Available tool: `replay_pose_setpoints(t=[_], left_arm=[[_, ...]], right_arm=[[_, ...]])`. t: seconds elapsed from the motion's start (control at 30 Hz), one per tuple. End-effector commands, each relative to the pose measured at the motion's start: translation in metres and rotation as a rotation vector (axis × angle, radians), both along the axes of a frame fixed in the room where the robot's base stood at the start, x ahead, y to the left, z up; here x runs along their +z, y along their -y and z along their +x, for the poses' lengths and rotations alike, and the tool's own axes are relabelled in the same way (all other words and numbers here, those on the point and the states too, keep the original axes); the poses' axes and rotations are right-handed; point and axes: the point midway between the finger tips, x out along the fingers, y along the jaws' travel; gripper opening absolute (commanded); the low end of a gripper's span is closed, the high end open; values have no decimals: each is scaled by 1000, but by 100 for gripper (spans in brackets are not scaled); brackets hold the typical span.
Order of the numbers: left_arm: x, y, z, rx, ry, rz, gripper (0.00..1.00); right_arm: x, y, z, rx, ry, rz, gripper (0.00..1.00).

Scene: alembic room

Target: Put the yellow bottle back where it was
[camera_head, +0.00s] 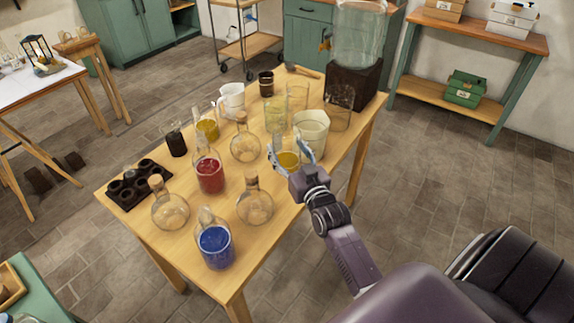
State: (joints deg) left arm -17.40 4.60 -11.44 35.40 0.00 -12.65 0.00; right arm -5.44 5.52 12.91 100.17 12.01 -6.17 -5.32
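A bottle with yellow liquid (207,130) stands upright on the wooden table (160,232), left of the middle. My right gripper (290,150) is over the table's right side, well apart from that bottle. Its fingers are spread on either side of a clear vessel with amber-yellow liquid (288,161). I cannot tell whether they touch this vessel, and the gripper partly hides it. My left gripper is not in view.
A red-filled bottle (210,177), a blue-filled bottle (215,247) and clear round flasks (245,147) crowd the table. A cream pitcher (312,130) stands just behind my gripper. A dark holed tray (140,183) lies at the left edge.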

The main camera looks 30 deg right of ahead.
Motion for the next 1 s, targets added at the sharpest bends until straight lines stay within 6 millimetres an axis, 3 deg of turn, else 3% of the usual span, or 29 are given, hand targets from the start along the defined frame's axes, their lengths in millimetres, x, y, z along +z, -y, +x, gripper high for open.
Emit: replay_pose_setpoints(t=[0.5, 0.97, 1.0], left_arm=[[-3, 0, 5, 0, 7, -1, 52], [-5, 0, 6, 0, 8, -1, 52], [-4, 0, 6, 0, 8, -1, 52]], right_arm=[[-56, 0, 1, 0, 5, -2, 6], [-64, 0, 0, 0, 7, -2, 6], [-65, 0, 0, 0, 2, -1, 61]])
